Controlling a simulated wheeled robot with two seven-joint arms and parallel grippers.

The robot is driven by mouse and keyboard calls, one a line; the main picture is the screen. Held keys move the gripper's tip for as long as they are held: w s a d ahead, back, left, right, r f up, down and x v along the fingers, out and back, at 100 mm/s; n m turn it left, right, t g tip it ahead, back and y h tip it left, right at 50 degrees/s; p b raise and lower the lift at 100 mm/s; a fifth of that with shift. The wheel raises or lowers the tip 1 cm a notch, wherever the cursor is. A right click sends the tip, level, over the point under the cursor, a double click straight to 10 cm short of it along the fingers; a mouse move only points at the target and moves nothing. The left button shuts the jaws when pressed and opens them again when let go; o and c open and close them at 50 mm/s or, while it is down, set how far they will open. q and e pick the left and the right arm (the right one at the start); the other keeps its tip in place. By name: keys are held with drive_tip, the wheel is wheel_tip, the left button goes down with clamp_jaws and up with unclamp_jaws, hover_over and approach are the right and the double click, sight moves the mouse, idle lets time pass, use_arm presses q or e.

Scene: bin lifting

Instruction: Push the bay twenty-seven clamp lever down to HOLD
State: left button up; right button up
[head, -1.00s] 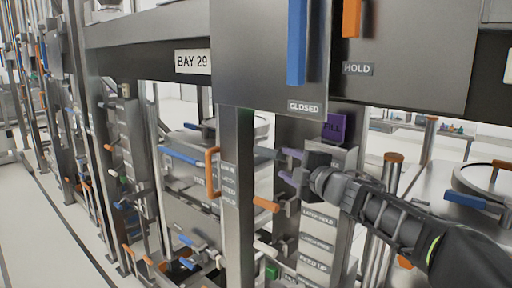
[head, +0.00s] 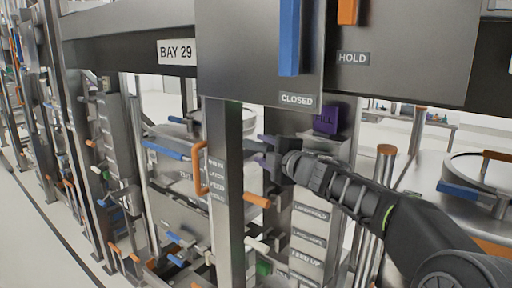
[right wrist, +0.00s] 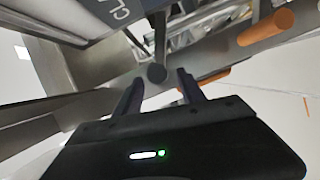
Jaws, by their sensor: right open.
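An orange lever (head: 348,12) hangs at the top of the head view, above a HOLD label (head: 353,58) on a grey panel. The top of the lever is cut off. The only readable bay sign (head: 176,52) says BAY 29; no bay twenty-seven sign shows. My right gripper (head: 258,155) is open, below the panel and just right of a steel post. In the right wrist view, the dark round end of a rod (right wrist: 157,74) appears between the open fingers (right wrist: 160,90); contact cannot be told. My left gripper is not in view.
A blue lever (head: 290,38) stands above a CLOSED label on the panel over my right arm. A steel post (head: 226,160) with an orange handle (head: 201,168) is left of the gripper. A lower orange lever (head: 257,200) is close below. Open floor lies far left.

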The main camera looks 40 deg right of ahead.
sight(256, 147)
drive_tip(key=w, duration=0.4)
drive_tip(key=shift+d+f, duration=0.15)
drive_tip(key=shift+d, duration=0.05)
clamp_jaws()
idle(0.3)
idle(0.9)
